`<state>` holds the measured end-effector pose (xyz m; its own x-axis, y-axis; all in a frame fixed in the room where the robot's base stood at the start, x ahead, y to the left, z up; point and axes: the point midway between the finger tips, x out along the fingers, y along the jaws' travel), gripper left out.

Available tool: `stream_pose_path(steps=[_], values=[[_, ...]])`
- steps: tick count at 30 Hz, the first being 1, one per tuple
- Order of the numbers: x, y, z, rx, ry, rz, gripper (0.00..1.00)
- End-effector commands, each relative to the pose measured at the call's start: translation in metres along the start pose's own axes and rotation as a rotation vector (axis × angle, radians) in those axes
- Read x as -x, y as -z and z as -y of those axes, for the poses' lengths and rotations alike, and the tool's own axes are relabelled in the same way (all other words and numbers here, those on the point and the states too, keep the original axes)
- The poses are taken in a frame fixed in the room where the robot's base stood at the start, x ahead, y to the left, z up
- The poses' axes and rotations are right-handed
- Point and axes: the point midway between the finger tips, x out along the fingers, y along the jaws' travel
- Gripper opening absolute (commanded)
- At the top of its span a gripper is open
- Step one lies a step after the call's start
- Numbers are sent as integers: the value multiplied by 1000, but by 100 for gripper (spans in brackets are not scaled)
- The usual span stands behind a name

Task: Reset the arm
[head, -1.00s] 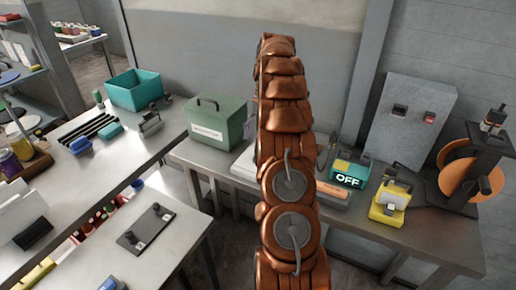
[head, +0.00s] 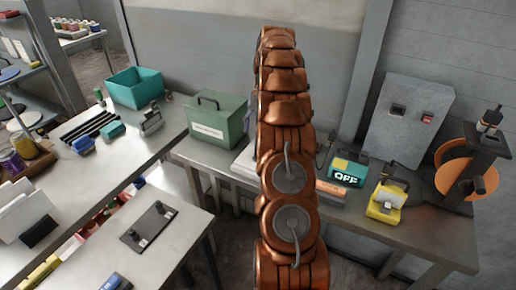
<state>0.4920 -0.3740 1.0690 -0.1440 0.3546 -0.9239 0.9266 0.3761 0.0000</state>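My copper-coloured arm rises through the middle of the head view, nearly vertical, with its round grey joint caps facing the camera. No gripper fingers can be made out; the end of the arm is at the top or hidden behind its own links. The arm covers part of the back bench (head: 420,233) and the wall behind it. Nothing is seen held.
On the back bench are a green labelled box (head: 214,118), a teal device reading OFF (head: 347,172), a yellow device (head: 388,203) and an orange-disc machine (head: 462,176). A teal bin (head: 135,88) stands on the left table. A dark plate (head: 148,228) lies on the near table.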

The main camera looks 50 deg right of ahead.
Motion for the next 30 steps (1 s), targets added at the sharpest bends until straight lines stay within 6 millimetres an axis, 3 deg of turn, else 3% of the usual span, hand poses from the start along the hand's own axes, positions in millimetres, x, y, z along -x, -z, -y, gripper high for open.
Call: stream_pose_path(steps=[10, 14, 17, 30], values=[[0, 0, 0, -1, 0, 0, 73], [2, 9, -5, -26, 4, 3, 73], [6, 27, -13, -87, 14, 11, 73], [10, 149, -43, -518, 51, 84, 73]])
